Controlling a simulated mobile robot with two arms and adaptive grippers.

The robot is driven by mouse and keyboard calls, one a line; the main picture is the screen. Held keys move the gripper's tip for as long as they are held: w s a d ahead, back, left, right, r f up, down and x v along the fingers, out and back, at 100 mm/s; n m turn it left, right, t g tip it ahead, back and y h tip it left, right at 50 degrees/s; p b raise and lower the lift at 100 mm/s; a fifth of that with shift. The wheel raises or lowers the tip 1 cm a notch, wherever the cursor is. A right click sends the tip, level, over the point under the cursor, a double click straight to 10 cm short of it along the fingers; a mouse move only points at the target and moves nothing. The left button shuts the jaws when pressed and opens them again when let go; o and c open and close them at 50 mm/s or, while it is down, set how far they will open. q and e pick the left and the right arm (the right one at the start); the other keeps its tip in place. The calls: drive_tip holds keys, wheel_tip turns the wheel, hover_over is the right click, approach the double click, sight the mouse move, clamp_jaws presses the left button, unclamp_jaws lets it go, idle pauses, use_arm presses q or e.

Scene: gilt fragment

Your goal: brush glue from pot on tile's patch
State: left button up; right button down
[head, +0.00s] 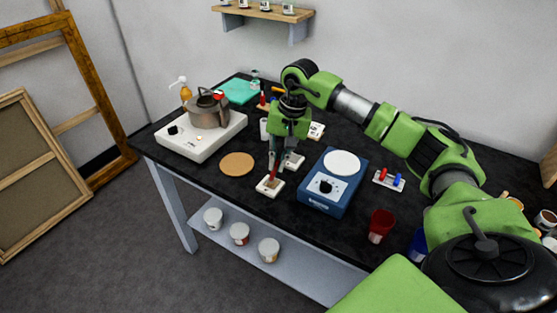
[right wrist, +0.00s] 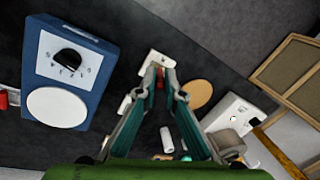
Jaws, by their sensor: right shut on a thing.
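My right gripper (head: 273,174) points down over the near part of the black table. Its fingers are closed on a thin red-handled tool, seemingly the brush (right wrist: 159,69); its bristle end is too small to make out. A small white tile (head: 267,189) lies right under the tip, also in the right wrist view (right wrist: 154,60). I cannot tell if the tip touches it, and no patch is clear on it. Another white piece (head: 295,161) lies behind. A grey metal pot (head: 207,113), likely the glue pot, stands on a white hot plate (head: 202,146). My left gripper is out of view.
A round cork mat (head: 237,164) lies left of the tile. A blue scale-like device (head: 325,203) with a white disc stands close on the right. A red cup (head: 380,225) is near the front edge. Several tins stand on the lower shelf (head: 290,272).

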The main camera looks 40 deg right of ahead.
drive_tip(key=shift+r+p, duration=1.7)
drive_tip(key=shift+r, duration=1.3)
drive_tip(key=shift+r+p, duration=0.9)
drive_tip(key=shift+r, duration=0.65)
drive_tip(key=shift+f, duration=0.15)
